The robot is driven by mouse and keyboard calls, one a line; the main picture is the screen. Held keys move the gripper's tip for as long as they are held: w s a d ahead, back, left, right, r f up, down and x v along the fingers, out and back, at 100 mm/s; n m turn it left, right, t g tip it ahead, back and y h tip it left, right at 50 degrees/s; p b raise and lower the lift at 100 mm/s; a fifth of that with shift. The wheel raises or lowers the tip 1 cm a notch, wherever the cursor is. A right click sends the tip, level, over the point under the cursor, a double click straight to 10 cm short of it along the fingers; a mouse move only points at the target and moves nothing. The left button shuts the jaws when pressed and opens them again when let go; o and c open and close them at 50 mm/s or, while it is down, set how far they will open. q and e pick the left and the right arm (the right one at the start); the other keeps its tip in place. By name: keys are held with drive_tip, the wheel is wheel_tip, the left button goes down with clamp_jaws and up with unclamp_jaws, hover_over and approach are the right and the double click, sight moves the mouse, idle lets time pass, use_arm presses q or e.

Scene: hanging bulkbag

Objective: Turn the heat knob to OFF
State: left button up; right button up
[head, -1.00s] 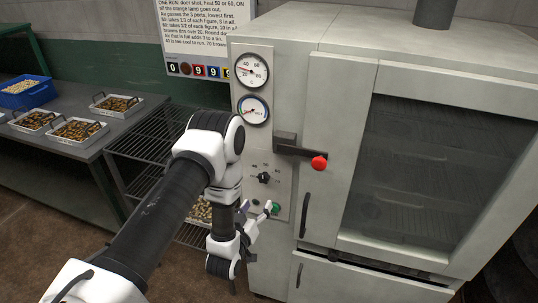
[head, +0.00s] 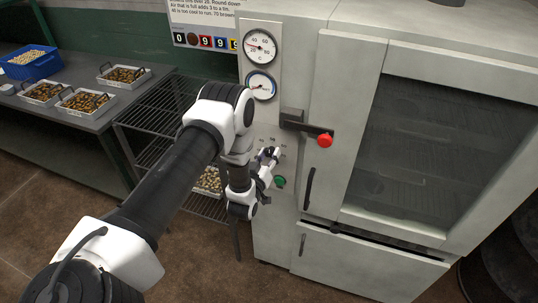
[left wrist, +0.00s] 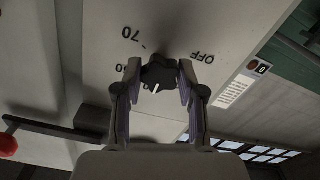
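The heat knob (left wrist: 158,74) is black with a white mark that points toward the bottom of the left wrist view. My right gripper is in neither view.
A green button (head: 279,182) is just below the gripper. A door handle with a red ball (head: 325,140) sticks out to the right. Two gauges (head: 260,47) are above. A wire rack (head: 150,125) and a table with trays (head: 85,100) stand left.

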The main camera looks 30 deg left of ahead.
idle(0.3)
use_arm(q)
drive_tip(key=n+b, duration=0.1)
drive_tip(key=b, duration=0.1)
drive_tip(key=shift+f+n+b, duration=0.2)
drive_tip(key=shift+n+b, duration=0.1)
drive_tip(key=shift+n, duration=0.1)
drive_tip(key=n+b, duration=0.9)
drive_tip(key=b, duration=0.3)
drive_tip(key=shift+f+n, duration=0.15)
drive_tip(key=shift+n, duration=0.25)
drive_tip(key=n+b, duration=0.9)
drive_tip(key=b, duration=0.3)
drive_tip(key=shift+n, duration=0.4)
drive_tip(key=shift+r+n+b, duration=0.25)
drive_tip(key=shift+n+b, duration=1.05)
drive_tip(key=shift+b, duration=0.15)
drive_tip(key=o, duration=1.2)
drive_tip(key=shift+c, duration=0.2)
